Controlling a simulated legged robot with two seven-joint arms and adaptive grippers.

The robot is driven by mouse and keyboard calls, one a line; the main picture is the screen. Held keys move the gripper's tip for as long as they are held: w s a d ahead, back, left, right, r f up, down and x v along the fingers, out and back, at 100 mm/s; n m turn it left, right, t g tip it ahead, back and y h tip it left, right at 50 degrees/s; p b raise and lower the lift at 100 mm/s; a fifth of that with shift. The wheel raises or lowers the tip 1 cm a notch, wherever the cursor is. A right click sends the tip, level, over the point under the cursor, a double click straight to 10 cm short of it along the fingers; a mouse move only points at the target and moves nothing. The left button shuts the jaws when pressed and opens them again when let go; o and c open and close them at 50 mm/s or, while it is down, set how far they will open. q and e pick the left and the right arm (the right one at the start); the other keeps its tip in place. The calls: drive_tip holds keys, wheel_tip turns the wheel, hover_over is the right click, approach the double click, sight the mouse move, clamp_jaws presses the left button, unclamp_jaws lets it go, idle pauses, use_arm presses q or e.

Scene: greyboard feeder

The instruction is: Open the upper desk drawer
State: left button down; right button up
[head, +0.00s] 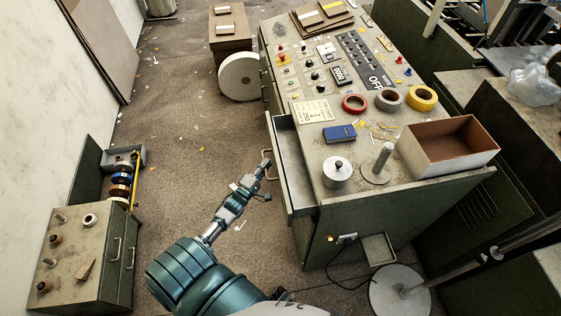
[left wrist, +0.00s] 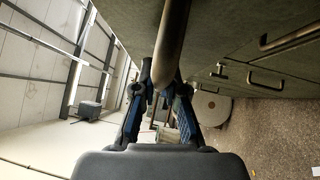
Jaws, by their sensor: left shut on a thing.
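The green desk (head: 385,215) stands at centre right, its top covered with controls and supplies. Its upper drawer (head: 292,165) is pulled out to the left, and its pale, empty-looking inside shows. My left gripper (head: 262,174) is at the drawer's front, shut on the drawer handle (head: 266,160). In the left wrist view the handle (left wrist: 172,42) is a thick metal bar running between the two fingers of my left gripper (left wrist: 163,95). My right gripper is in neither view.
Tape rolls (head: 389,98), a blue box (head: 339,133) and an open carton (head: 448,147) lie on the desk top. A large white roll (head: 239,77) stands on the floor beyond. A small green cabinet (head: 75,255) is at the lower left. The floor between is mostly clear.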

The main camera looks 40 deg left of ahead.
use_arm(q)
drive_tip(key=s+a, duration=1.2)
drive_tip(key=s, duration=0.2)
drive_tip(key=shift+s+a+f+p, duration=0.2)
drive_tip(key=shift+s+f+p, duration=0.15)
drive_tip(key=shift+f, duration=0.05)
drive_tip(key=c, duration=1.2)
unclamp_jaws()
drive_tip(key=shift+a+r, duration=0.1)
drive_tip(key=shift+r, duration=0.05)
drive_tip(key=shift+w, duration=0.1)
drive_tip(key=s+f, duration=0.1)
drive_tip(key=s, duration=1.1)
drive_tip(key=shift+d+f, duration=0.35)
drive_tip(key=shift+d, duration=0.05)
